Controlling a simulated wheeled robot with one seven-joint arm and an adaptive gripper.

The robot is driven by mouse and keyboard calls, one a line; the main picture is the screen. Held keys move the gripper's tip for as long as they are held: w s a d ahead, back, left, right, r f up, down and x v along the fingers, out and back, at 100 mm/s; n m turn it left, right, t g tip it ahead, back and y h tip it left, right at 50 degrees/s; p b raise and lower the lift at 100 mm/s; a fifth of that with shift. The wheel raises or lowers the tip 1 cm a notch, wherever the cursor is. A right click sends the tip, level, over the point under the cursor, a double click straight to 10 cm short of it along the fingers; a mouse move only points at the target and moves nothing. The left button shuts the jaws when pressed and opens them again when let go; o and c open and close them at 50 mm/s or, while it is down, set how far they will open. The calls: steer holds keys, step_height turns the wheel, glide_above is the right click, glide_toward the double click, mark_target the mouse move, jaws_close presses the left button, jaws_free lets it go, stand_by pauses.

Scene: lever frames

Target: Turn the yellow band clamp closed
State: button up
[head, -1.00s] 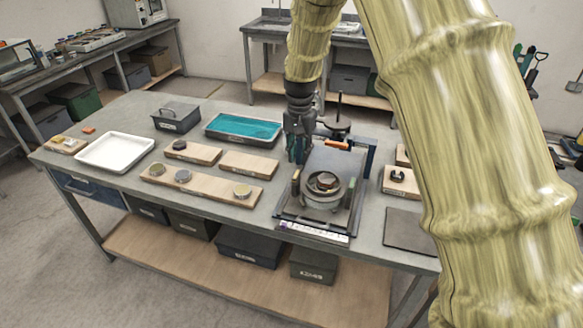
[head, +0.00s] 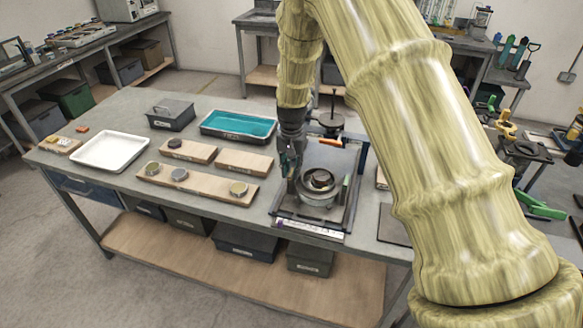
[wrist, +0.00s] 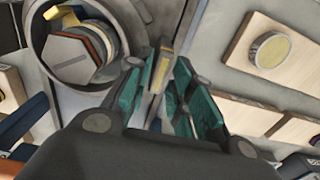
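A fixture with a round grey ring and hub (head: 318,190) stands on the bench. In the wrist view, the ring (wrist: 122,22) surrounds a hex-shaped part (wrist: 72,55) and a short yellow piece (wrist: 65,14). A narrow yellow lever (wrist: 160,72), apparently the yellow band clamp's handle, stands beside the ring. My gripper (head: 289,172) is down at the left of the ring. In the wrist view my gripper (wrist: 160,80) has its teal fingers apart, one on each side of the lever. Whether a finger touches the lever is unclear. The lever is hidden in the head view.
Wooden boards with round caps (head: 197,185) lie left of the fixture. A white tray (head: 110,151), a teal tray (head: 238,124) and a dark box (head: 171,116) stand farther off. A dark post with a disc (head: 332,119) rises behind the fixture.

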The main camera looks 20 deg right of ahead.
steer(key=shift+f, duration=0.3)
jaws_close()
steer(key=n, duration=0.4)
steer(key=shift+n+b, duration=0.3)
